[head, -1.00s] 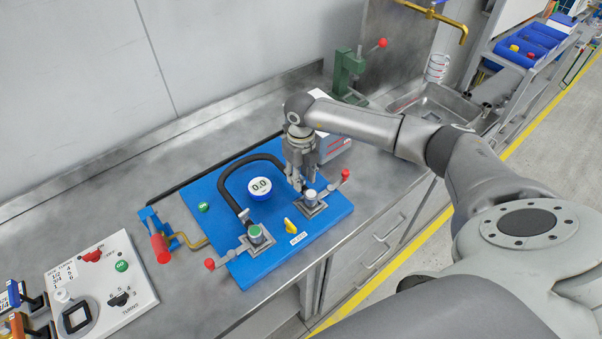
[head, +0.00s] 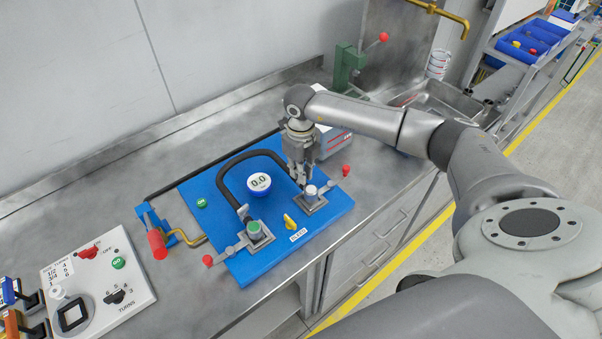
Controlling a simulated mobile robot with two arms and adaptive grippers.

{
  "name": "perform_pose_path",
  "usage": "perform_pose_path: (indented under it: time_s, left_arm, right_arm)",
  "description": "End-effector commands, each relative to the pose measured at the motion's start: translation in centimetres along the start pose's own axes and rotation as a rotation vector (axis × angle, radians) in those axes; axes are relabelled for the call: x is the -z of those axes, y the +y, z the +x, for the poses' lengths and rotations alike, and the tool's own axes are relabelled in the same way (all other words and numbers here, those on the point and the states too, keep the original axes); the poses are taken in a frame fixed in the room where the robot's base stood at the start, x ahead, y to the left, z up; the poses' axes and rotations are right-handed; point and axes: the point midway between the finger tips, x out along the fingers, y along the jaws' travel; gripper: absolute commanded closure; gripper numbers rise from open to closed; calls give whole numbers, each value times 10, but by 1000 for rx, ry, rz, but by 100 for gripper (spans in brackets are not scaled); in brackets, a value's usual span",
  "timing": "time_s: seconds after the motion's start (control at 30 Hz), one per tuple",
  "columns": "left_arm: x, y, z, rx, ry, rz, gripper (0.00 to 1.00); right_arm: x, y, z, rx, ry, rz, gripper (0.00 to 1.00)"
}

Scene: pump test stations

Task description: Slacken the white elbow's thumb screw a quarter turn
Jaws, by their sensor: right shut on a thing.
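The white elbow (head: 312,192) stands in a grey square clamp base (head: 316,207) at the right of the blue board (head: 240,272). My right gripper (head: 302,185) points down from above at the elbow's left side. Its fingertips are close together and shut on the small thumb screw, which they hide. I cannot see the screw's angle. A second elbow, with a green top (head: 254,229), sits in a similar clamp on the left. A black hose (head: 226,182) curves from there up and round towards my right gripper. My left gripper is not in view.
A round gauge reading 0.0 (head: 259,183) and a yellow bleed knob (head: 290,221) are on the board. Red-knobbed levers stick out beside both clamps. A white control panel (head: 90,292) lies at left. A green press (head: 348,66) stands behind.

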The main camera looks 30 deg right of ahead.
Motion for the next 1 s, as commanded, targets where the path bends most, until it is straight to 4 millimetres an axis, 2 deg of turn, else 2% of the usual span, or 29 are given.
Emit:
perform_pose_path:
  time_s: [0.03, 0.3, 1.0]
  left_arm:
    - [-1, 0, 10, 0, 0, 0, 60]
    - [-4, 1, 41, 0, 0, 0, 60]
    - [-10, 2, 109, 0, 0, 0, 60]
  right_arm:
    - [-1, -1, 4, 3, -3, -34, 100]
    - [-1, -1, 5, 3, -5, -280, 100]
    - [-1, 0, 3, 3, -3, -936, 100]
